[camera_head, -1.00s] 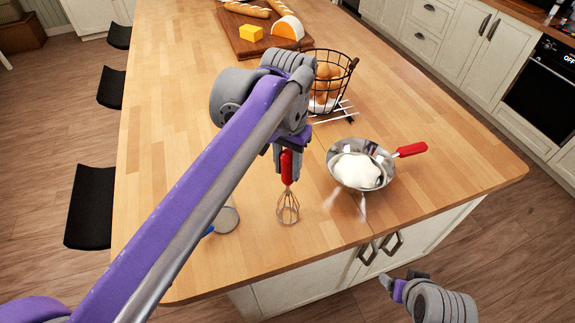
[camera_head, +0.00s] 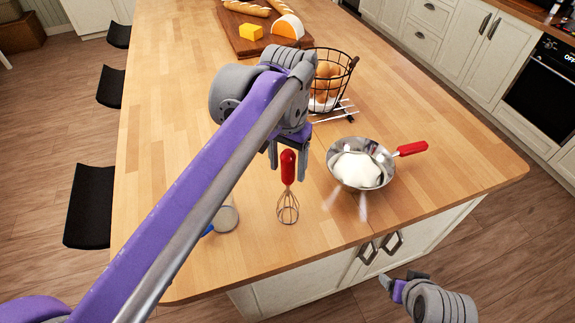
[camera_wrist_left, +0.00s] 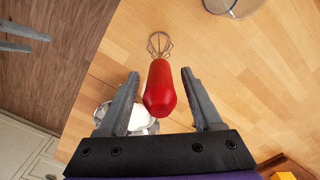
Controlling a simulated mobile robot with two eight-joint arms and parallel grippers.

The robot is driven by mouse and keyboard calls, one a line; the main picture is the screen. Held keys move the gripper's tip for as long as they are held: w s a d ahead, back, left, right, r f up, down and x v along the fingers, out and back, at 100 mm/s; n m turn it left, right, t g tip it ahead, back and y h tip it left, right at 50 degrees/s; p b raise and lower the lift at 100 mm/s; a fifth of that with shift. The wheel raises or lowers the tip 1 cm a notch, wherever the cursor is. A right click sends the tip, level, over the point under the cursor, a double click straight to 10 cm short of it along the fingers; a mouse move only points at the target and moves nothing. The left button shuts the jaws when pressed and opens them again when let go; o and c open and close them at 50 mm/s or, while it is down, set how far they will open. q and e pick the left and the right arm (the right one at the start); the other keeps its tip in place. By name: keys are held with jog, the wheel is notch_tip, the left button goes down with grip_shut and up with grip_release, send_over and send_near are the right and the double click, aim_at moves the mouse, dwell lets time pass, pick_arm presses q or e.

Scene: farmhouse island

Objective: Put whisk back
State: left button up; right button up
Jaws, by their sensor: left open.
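The whisk has a red handle (camera_head: 288,167) and a wire head (camera_head: 288,208). It looks upright on the near part of the wooden island, handle up; whether the wires touch the wood is hard to tell. My left gripper (camera_head: 288,172) is open, its fingers on either side of the handle's upper end. In the left wrist view the red handle (camera_wrist_left: 160,92) lies between the parted fingers (camera_wrist_left: 160,74), with a gap on each side. My right gripper (camera_head: 403,281) is low at the right, off the island's front edge; its jaw state is unclear.
A metal pan (camera_head: 340,178) with white contents and a red handle stands right of the whisk. A round item (camera_head: 228,219) with a blue part is to its left. Behind are a wire egg basket (camera_head: 349,88), a rack (camera_head: 350,113) and a bread board (camera_head: 236,45).

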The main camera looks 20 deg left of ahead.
pick_arm(q)
notch_tip(320, 180, up, 10)
jog(key=shift+s+d+r+p, duration=0.1)
jog(key=shift+r+p, duration=0.1)
jog(key=shift+p, duration=0.1)
pick_arm(e)
jog(key=shift+w+r, duration=0.2)
jog(key=shift+r, duration=0.25)
pick_arm(q)
jog(key=shift+f, duration=0.1)
pick_arm(e)
jog(key=shift+s, duration=0.1)
